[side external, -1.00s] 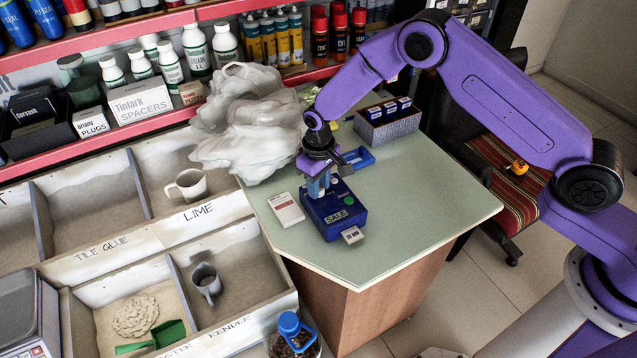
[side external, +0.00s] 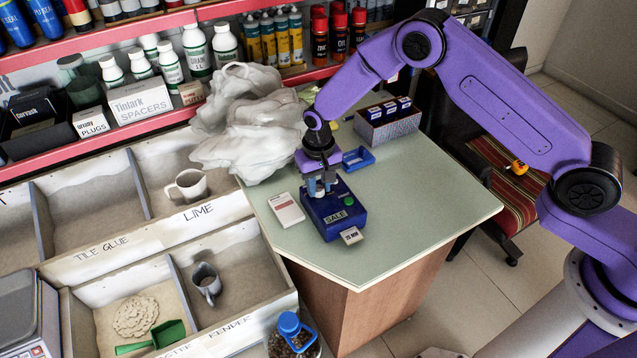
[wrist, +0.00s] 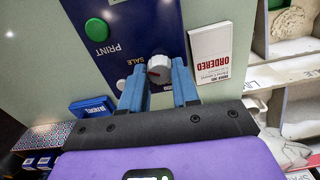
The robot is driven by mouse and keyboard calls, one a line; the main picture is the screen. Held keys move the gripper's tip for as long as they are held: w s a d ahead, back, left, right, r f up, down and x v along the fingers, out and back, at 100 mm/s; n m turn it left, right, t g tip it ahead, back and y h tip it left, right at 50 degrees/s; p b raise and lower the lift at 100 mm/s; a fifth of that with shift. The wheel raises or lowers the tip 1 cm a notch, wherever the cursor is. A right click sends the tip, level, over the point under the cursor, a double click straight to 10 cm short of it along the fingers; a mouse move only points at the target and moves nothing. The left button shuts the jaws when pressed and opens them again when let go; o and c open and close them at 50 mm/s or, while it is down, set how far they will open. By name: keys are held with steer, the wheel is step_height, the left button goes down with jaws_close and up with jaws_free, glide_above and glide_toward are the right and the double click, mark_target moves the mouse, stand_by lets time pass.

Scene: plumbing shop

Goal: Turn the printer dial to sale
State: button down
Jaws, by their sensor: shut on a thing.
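Exactly where the mark points is hard to tell. My gripper (wrist: 160,75) has its blue fingers closed on either side of the dial. In the side view my gripper (side external: 320,187) reaches down onto the printer's back part.
A white ORDERED card (wrist: 212,52) lies beside the printer. A blue tray-like piece (side external: 358,157) and a box of blue packs (side external: 387,122) stand behind it. Crumpled plastic (side external: 245,125) lies at the counter's left. The counter's right side (side external: 440,200) is clear.

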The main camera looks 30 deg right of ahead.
mark_target(318, 188)
steer(key=c, duration=0.8)
jaws_free()
steer(key=shift+r, duration=0.1)
step_height(318, 188, up, 17)
steer(key=shift+r, duration=0.1)
